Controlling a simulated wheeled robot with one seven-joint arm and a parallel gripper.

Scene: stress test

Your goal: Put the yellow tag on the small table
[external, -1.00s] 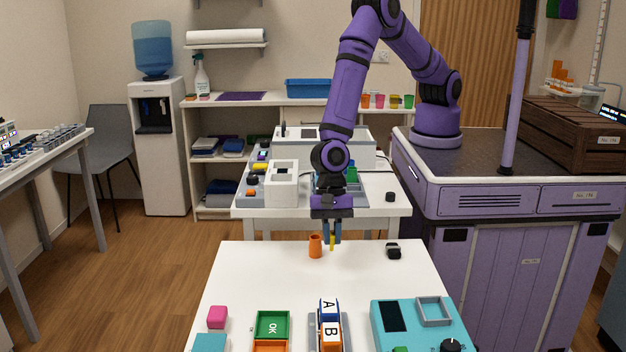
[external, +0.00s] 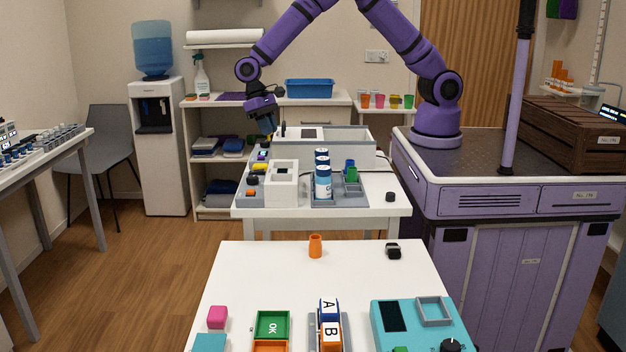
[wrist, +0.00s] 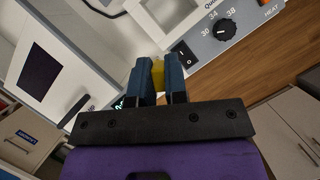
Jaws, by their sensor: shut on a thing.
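My gripper (external: 268,130) is raised above the back left corner of the far white table (external: 385,210), left of a white boxy device (external: 352,152). In the wrist view, my gripper (wrist: 158,64) is shut on the yellow tag (wrist: 158,76), which shows between the two blue fingers. The tag cannot be made out in the external view. The near white table (external: 270,275) has a clear middle. Which of the two tables is the small table, I cannot tell.
The far table also holds a white block (external: 283,185), bottles (external: 322,185) in a grey tray and small items at its left edge. On the near table stand an orange cup (external: 315,246), a black item (external: 393,251) and a teal device (external: 395,335).

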